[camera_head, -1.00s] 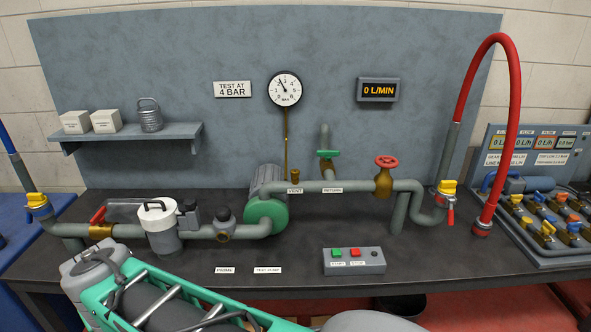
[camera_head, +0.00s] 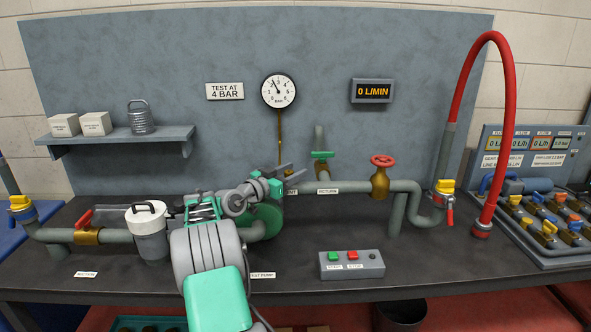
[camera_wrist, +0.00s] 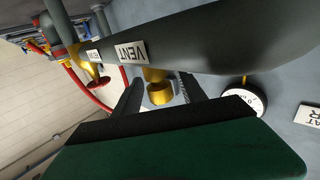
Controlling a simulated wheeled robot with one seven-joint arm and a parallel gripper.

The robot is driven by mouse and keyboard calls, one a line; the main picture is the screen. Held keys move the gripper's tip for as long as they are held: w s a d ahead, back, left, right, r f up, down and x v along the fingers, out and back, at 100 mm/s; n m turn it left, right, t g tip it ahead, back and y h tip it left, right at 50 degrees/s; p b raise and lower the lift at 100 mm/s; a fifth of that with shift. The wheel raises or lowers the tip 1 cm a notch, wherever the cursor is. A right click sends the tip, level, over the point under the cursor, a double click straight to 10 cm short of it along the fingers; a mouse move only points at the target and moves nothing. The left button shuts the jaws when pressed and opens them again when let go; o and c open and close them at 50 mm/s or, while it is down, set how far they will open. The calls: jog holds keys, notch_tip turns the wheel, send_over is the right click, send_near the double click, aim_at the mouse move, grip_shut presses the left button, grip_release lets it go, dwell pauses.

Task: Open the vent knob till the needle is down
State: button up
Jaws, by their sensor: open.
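The brass vent knob (camera_wrist: 160,93) shows in the wrist view, on the grey pipe by the VENT label (camera_wrist: 132,52). My gripper (camera_wrist: 160,88) is open, with one finger on each side of the knob in that view; I cannot tell whether either touches it. In the head view my gripper (camera_head: 291,172) is over the pipe near the VENT label, and the arm and gripper largely hide the knob. The round pressure gauge (camera_head: 279,91) hangs on the back panel. Its needle points up and slightly left, not at the bottom of its scale.
The green-handled valve (camera_head: 322,154) stands close right of my gripper, with a red-handwheel valve (camera_head: 382,161) further right. A push-button box (camera_head: 351,264) sits on the bench front. The flow display (camera_head: 372,91) reads 0 L/MIN. A shelf (camera_head: 120,138) is at left.

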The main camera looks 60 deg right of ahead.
jog(key=shift+s+d, duration=0.2)
jog(key=shift+d, duration=0.4)
jog(key=shift+c, duration=0.6)
grip_shut()
